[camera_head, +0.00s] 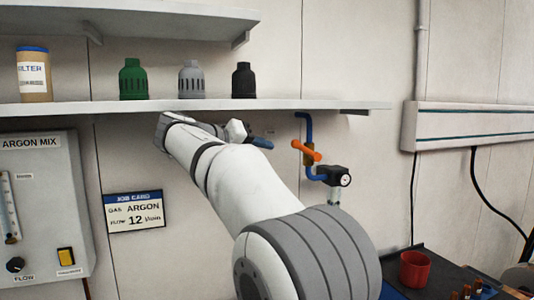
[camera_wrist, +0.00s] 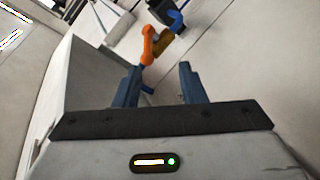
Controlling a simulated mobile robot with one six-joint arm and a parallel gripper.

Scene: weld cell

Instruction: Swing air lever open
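The orange air lever (camera_head: 300,147) is on a blue air pipe (camera_head: 309,128) on the back wall, below the shelf. In the head view it slants down to the right across the pipe. In the wrist view the orange lever (camera_wrist: 148,45) is just beyond my fingertips, nearer the left finger, beside a brass-coloured valve body (camera_wrist: 163,42). My gripper (camera_wrist: 159,70) is open, with nothing between its two blue fingers. In the head view my gripper (camera_head: 262,142) is left of the lever with a gap; my arm hides much of it.
A shelf (camera_head: 200,106) runs close above my arm and carries several coloured caps and a filter canister (camera_head: 33,75). A black regulator with a gauge (camera_head: 333,178) sits below the lever. An argon panel (camera_head: 50,205) and a job card (camera_head: 133,211) are at left. A red cup (camera_head: 414,268) stands lower right.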

